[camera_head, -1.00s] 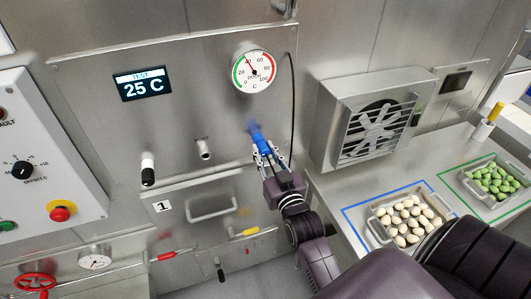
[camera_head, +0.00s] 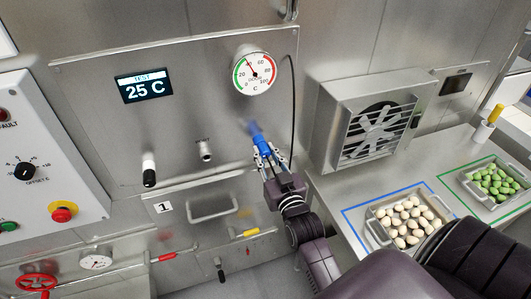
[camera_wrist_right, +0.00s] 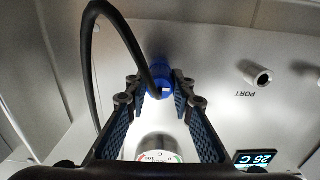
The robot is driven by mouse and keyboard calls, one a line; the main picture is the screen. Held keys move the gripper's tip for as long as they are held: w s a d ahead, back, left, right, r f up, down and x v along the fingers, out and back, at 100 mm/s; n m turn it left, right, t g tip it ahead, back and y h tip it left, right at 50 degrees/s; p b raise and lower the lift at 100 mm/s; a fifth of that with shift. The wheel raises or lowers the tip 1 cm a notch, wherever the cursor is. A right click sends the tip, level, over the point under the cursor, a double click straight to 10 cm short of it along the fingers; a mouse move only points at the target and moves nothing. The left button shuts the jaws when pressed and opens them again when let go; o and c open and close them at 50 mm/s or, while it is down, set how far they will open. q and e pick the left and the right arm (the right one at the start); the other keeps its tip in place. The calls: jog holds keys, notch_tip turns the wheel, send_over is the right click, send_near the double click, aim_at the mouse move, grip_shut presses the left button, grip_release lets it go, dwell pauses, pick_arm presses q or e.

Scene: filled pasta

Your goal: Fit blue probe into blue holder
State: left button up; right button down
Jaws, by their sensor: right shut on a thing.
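The blue probe (camera_head: 263,143) is in front of the steel panel, below and a little right of the round gauge. My right gripper (camera_head: 268,156) is shut on it. In the right wrist view the probe (camera_wrist_right: 161,77) shows between and beyond the fingertips (camera_wrist_right: 159,101), with a black cable (camera_wrist_right: 129,42) looping from it. A blurred blue patch shows on the panel just beyond the probe's tip; it looks like a reflection. I cannot tell whether the tip touches the panel. No separate blue holder can be made out. My left gripper is out of view.
A metal port (camera_head: 205,150) sticks out of the panel left of the probe, and a black-and-white knob (camera_head: 149,170) is further left. The gauge (camera_head: 254,72) is above. A fan box (camera_head: 336,112) stands right. Trays of white (camera_head: 373,229) and green pieces (camera_head: 467,186) sit on the counter.

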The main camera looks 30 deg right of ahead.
jog(key=shift+r, duration=0.1)
jog(key=c, duration=1.4)
grip_release()
jog(key=shift+o, duration=0.2)
jog(key=shift+p+v, duration=0.5)
jog(key=shift+v, duration=0.7)
jog(key=shift+p+v, duration=0.7)
jog(key=shift+v, duration=1.6)
notch_tip(320, 180, up, 10)
